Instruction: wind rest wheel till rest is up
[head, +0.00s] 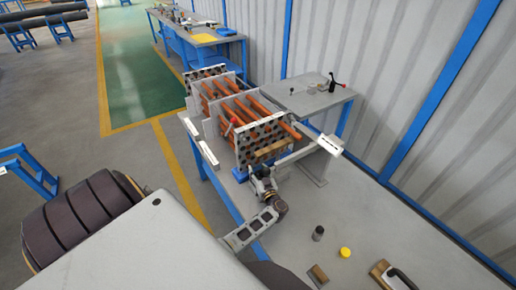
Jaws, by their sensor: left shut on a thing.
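The tube bundle stands on the bench, with orange tubes (232,105) running through grey plates and a holed front plate (245,152). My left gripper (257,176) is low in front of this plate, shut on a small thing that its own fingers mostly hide. From its place this looks like the rest wheel, but I cannot make out the wheel's rim. The rest under the bundle is too small and covered to tell its height.
On the bench (375,215) stand a dark cylinder (318,234), a yellow round piece (345,252) and a tool with a dark handle (400,278). A grey side table (300,98) is behind. White-ended bars stick out beside the bundle. The bench's right middle is clear.

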